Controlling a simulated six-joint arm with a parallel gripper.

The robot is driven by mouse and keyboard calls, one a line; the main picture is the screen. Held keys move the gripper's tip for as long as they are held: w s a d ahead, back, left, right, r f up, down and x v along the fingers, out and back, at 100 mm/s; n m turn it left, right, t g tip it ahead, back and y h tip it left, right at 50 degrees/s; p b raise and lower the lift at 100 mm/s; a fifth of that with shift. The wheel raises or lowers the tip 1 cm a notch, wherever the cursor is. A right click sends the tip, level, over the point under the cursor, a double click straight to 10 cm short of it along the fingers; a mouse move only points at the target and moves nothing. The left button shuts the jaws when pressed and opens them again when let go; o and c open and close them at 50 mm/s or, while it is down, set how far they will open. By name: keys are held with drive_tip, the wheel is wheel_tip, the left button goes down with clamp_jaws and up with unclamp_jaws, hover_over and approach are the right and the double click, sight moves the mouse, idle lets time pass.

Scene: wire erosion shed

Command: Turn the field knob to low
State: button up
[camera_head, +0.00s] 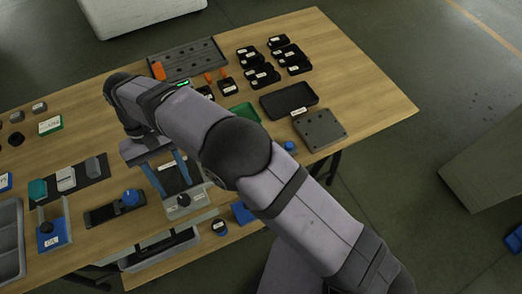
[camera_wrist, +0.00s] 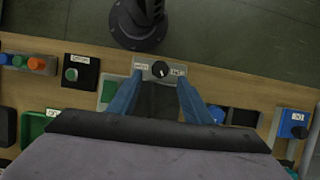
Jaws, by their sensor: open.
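The field knob is probably the small black round knob (camera_wrist: 160,69) on a grey box between two white labels, whose lettering is too small to read. A short pale mark shows on it, but I cannot tell which label it points to. The same knob (camera_head: 183,199) shows in the head view near the table's front edge. My gripper (camera_wrist: 160,79) has its two blue fingers wide apart, one on each side of the knob's line. My gripper (camera_head: 178,190) is empty in the head view. I cannot tell its height over the knob.
A blue knob on a dark block (camera_head: 131,197) stands left of the grey box. A dark tray (camera_head: 288,100) and black bins (camera_head: 262,75) lie farther back.

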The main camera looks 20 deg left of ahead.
drive_tip(key=w+d+m+b, duration=0.1)
drive_tip(key=w+d, duration=0.3)
drive_tip(key=w, duration=0.1)
drive_tip(key=w+d+m+y+b, duration=0.1)
drive_tip(key=w+d+m+b, duration=0.1)
drive_tip(key=w+d, duration=0.3)
drive_tip(key=w+d+f+m+y+b, duration=0.1)
drive_tip(key=w+d+b, duration=0.1)
drive_tip(key=w+d, duration=0.3)
drive_tip(key=shift+w+d, duration=0.15)
drive_tip(key=shift+w, duration=0.3)
drive_tip(key=d, duration=0.2)
drive_tip(key=w+d+f+m+b, duration=0.1)
drive_tip(key=d, duration=0.2)
drive_tip(key=w+d+f+m+y+b, duration=0.1)
drive_tip(key=d, duration=0.1)
drive_tip(key=shift+w+d+t, duration=0.1)
drive_tip(key=shift+d+t, duration=0.2)
drive_tip(key=shift+t, duration=0.1)
drive_tip(key=shift+w+d+f+m, duration=0.1)
drive_tip(key=shift+d+f+m, duration=0.05)
drive_tip(key=shift+d, duration=0.4)
drive_tip(key=shift+d+f+m, duration=0.1)
drive_tip(key=shift+d+m, duration=0.05)
drive_tip(key=shift+d, duration=0.35)
